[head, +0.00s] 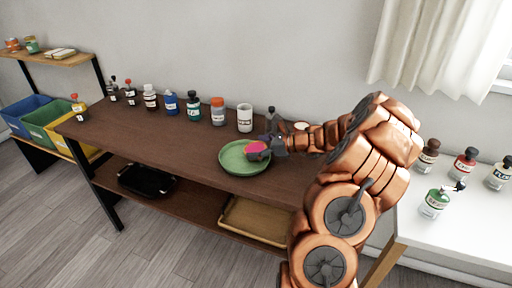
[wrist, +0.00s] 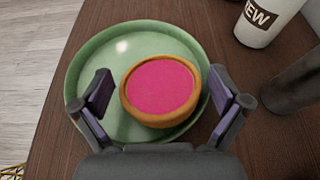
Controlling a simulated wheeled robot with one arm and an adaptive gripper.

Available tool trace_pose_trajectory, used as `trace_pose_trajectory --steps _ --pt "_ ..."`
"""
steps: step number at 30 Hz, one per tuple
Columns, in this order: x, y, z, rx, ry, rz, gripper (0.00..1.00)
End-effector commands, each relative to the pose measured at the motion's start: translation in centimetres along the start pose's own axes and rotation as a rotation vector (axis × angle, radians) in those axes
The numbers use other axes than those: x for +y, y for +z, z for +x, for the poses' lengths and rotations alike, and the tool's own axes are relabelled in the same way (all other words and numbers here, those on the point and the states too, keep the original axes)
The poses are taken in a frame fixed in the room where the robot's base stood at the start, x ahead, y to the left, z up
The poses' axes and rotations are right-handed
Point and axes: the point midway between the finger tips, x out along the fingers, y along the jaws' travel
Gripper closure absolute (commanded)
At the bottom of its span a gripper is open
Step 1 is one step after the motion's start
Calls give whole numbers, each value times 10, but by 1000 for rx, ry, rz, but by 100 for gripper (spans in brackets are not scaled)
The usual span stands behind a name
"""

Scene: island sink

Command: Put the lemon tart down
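The lemon tart (wrist: 160,88) has a brown crust and a bright pink top. It is over the right part of the round green plate (wrist: 95,60) and looks to rest on it. In the head view the tart (head: 256,148) is at the tip of my gripper (head: 264,145), above the plate (head: 240,164) on the dark wooden table. My gripper (wrist: 160,78) is open in the wrist view, one finger on each side of the tart, with a narrow gap at both sides. The near side of the tart is close to the gripper's palm.
A white cup (head: 245,118) stands behind the plate, with several bottles in a row to its left. A dark object (wrist: 297,82) is right of my gripper. A black tray (head: 147,181) and a tan tray (head: 256,220) are on the lower shelf. The table left of the plate is clear.

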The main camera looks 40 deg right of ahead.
Motion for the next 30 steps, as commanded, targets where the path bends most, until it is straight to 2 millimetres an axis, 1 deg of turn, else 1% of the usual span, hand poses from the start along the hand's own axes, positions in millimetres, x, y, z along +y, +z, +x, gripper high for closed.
trace_pose_trajectory --steps 8,13,17,24,30 --pt "0 0 0 0 0 0 0" --pt "0 9 -4 1 -1 -1 0" --pt "-1 8 -26 -2 -3 1 0" --pt "-1 8 -75 0 -5 -1 0" --pt "-2 8 -106 1 -6 -1 0"
